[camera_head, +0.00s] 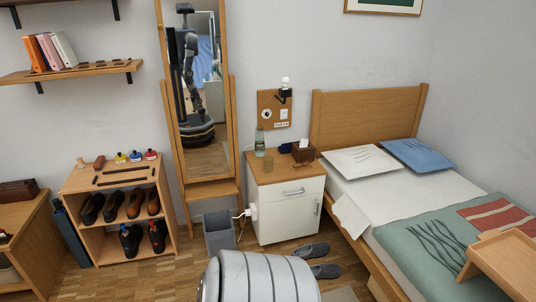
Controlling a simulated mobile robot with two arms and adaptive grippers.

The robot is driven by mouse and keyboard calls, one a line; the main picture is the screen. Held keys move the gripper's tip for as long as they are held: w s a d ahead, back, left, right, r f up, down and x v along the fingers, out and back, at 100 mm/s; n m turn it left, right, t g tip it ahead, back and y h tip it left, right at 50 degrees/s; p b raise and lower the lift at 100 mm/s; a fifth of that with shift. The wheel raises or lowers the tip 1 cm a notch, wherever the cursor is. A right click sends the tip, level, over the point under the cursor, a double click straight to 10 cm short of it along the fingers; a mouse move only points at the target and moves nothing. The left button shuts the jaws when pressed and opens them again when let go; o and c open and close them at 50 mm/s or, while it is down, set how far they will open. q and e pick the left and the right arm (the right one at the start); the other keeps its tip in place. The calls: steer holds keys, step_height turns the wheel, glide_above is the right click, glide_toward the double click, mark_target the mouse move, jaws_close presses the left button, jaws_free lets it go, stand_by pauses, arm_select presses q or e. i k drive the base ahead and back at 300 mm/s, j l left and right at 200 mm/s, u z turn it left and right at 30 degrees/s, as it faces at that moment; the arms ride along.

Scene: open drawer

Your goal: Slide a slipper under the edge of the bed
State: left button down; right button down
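Two dark grey slippers lie on the wooden floor in front of the white bedside cabinet, left of the bed (385,262). The farther slipper (311,250) is clear of my body, and the nearer slipper (325,271) lies just below it, close to the bed's wooden side. Both appear to be outside the bed's edge. A grey, ribbed part of mine fills the bottom middle, near the nearer slipper. Neither of my grippers can be seen directly in this view.
A grey bin (219,232) stands left of the white cabinet (284,212). A shoe shelf (121,177) stands at the left, next to a standing mirror (205,90). A wooden tray (507,262) is on the bed. Floor is open left of my body.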

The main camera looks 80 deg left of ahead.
mark_target(317, 250)
steer(key=j+u, duration=0.1)
steer(key=u, duration=2.15)
steer(key=i+j, duration=0.5)
steer(key=i+z, duration=0.05)
steer(key=i, duration=0.05)
